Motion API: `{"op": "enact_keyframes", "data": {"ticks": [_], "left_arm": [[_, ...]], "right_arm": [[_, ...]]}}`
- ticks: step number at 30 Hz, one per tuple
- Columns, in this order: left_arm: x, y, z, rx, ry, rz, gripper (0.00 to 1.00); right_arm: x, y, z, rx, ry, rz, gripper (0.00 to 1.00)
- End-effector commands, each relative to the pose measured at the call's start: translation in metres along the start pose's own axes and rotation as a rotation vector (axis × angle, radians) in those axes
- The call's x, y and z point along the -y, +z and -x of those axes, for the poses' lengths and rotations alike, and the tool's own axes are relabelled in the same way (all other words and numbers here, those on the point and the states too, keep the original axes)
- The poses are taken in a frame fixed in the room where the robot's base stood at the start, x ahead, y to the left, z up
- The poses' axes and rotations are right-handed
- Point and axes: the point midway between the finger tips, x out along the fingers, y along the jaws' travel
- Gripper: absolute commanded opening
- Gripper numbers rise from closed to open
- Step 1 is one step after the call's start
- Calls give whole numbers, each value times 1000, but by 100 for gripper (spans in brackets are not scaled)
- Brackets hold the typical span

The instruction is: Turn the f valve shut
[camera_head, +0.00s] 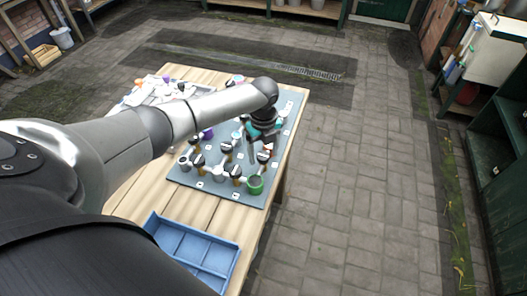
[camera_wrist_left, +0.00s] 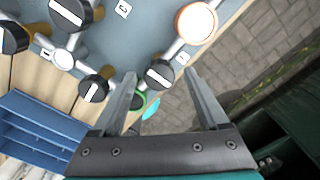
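A grey-blue board (camera_head: 185,176) on a wooden table carries several black round valve knobs with white bars, on pipes. My left gripper (camera_head: 256,155) is over the board's right side, pointing down. In the left wrist view its fingers (camera_wrist_left: 160,73) are apart, with one black knob (camera_wrist_left: 159,74) showing between the fingertips. That knob also shows in the head view (camera_head: 263,157). I cannot tell whether the fingers touch it. A small white label (camera_wrist_left: 182,58) sits beside it; its letter is not clearly readable, so I cannot confirm which valve is f. My right gripper is out of view.
Other black knobs (camera_wrist_left: 93,89) stand close by. A blue divided tray (camera_head: 192,250) lies at the table's near end. Open paving lies to the right.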

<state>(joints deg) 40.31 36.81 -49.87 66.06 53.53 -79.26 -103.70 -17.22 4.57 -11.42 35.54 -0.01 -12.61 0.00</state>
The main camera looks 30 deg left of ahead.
Motion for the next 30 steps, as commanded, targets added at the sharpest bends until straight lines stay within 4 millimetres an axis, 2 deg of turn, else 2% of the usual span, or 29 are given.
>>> {"op": "enact_keyframes", "data": {"ticks": [7,11,14,24,30], "left_arm": [[0,1,2,1,0,2,77],[0,2,14,3,-2,1,77],[0,2,32,4,-2,1,77],[0,2,113,4,-2,0,77],[0,1,143,2,-2,1,77]], "right_arm": [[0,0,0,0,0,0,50],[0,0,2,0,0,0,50],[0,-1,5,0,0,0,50],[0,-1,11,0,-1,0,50],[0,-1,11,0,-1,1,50]]}}
